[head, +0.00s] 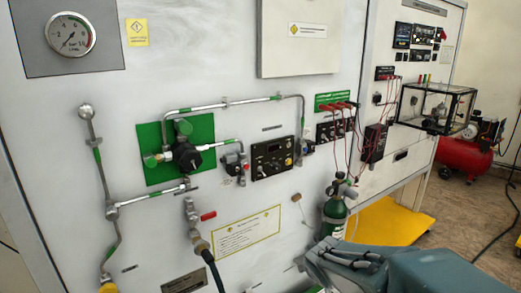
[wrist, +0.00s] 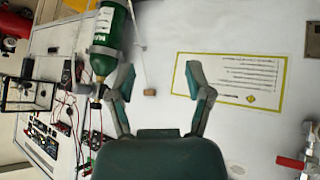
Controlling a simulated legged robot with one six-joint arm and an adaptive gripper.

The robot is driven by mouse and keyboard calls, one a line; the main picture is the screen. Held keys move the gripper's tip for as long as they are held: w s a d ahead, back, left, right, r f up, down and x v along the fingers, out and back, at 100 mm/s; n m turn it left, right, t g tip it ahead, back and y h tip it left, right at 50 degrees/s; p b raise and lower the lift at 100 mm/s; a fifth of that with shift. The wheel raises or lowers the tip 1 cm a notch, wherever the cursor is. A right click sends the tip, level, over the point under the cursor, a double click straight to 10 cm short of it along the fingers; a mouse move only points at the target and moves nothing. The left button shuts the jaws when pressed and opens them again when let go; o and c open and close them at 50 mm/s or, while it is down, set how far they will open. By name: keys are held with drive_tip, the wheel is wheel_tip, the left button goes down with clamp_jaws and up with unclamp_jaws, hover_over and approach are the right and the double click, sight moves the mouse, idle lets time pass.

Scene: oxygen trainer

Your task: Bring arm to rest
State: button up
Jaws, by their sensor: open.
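My gripper (wrist: 160,80) is open in the wrist view, its two grey and teal fingers spread apart with nothing between them. In the head view my gripper (head: 335,258) is low at the right of centre, partly hidden by my teal and grey arm. A green gas bottle (head: 336,214) with a valve on top stands upright against the panel just above the gripper in the head view. The bottle (wrist: 108,38) also shows in the wrist view beside the left finger; I cannot tell whether they touch.
The white panel carries a pressure gauge (head: 70,33), a green plate with a regulator (head: 180,150), metal pipes, and a red-handled valve (head: 207,216). A yellow-framed label (wrist: 231,81) faces the wrist camera. A red compressor (head: 463,157) stands on the floor at the right.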

drive_tip(key=s+d+r+m+g, duration=0.1)
drive_tip(key=s+r, duration=0.2)
drive_tip(key=s, duration=0.9)
drive_tip(key=s+d+r+m+g, duration=0.1)
drive_tip(key=s+r, duration=0.3)
drive_tip(key=s, duration=0.8)
drive_tip(key=shift+d+m+g+y, duration=0.25)
drive_tip(key=shift+m+g+y, duration=0.05)
drive_tip(key=shift+m+g, duration=0.1)
drive_tip(key=shift+w+r, duration=0.1)
idle(0.3)
